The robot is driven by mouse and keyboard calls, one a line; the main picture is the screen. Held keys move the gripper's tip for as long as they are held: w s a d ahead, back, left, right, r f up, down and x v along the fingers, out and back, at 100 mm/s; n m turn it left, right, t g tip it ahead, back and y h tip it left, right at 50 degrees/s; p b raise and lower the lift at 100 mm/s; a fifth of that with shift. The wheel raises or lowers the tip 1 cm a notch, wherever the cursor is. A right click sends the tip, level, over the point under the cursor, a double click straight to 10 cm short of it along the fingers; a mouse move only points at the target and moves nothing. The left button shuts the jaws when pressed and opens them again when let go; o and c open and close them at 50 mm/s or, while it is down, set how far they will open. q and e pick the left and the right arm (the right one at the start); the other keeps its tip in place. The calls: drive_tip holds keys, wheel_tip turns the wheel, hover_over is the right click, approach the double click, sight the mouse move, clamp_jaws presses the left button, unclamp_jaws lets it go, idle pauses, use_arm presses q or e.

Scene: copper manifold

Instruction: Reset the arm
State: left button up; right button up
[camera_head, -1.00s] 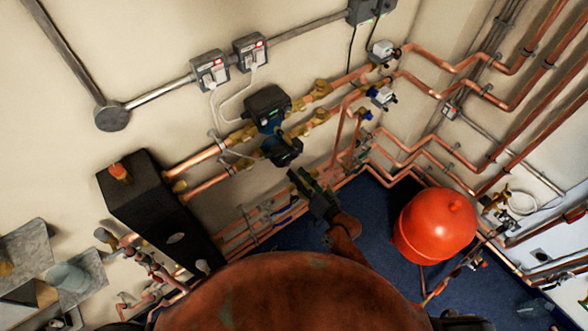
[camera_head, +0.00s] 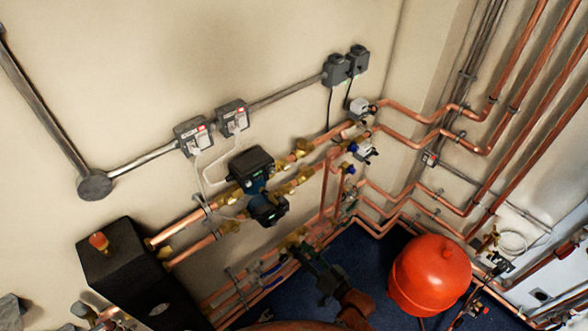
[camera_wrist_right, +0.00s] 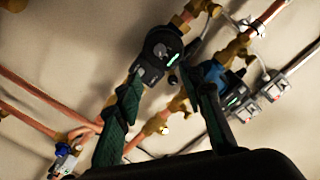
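My right arm (camera_head: 355,305) reaches up from the bottom edge of the head view. Its dark green gripper (camera_head: 306,252) is in front of the lower copper pipes, below the pumps. In the right wrist view, the two fingers of the right gripper (camera_wrist_right: 171,84) stand well apart with nothing between them that they hold. Behind them are a black pump (camera_wrist_right: 160,55) and a second, blue and black pump (camera_wrist_right: 225,85); both look farther off than the fingertips. My left gripper is not in view.
In the head view, the pumps (camera_head: 252,168) sit on wall pipes. A black box (camera_head: 130,270) stands lower left. A red tank (camera_head: 430,275) stands right of my arm on the blue floor (camera_head: 350,262). Copper pipes (camera_head: 480,150) line the right corner.

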drive_tip(key=s+d+f+g+h+b, duration=0.1)
drive_tip(key=s+d+f+g+h, duration=0.15)
drive_tip(key=d+f, duration=0.7)
drive_tip(key=s+d+f+g+h+b, duration=0.1)
drive_tip(key=s+d+f+h, duration=0.2)
drive_tip(key=f, duration=1.3)
drive_tip(key=s+d+f+g+h+b, duration=0.15)
drive_tip(key=s+d+f, duration=0.3)
drive_tip(key=f, duration=0.85)
use_arm(q)
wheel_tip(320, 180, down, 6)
drive_tip(key=b, duration=0.2)
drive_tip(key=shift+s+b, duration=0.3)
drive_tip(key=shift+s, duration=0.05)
use_arm(e)
drive_tip(key=s+d+f+g+h, duration=0.1)
drive_tip(key=s+d+f+g, duration=0.2)
drive_tip(key=s+f, duration=0.4)
drive_tip(key=s+d+f+g+h, duration=0.1)
drive_tip(key=s+f, duration=0.7)
drive_tip(key=s, duration=1)
drive_tip(key=s+d+f+n+g+h, duration=0.1)
drive_tip(key=s+d+f+g, duration=0.3)
drive_tip(key=s+f, duration=0.4)
drive_tip(key=s+d, duration=0.1)
drive_tip(key=s, duration=0.3)
drive_tip(key=shift+s+d+f+g+h, duration=0.15)
drive_tip(key=shift+s+d+g+h, duration=0.15)
drive_tip(key=shift+s+h, duration=0.1)
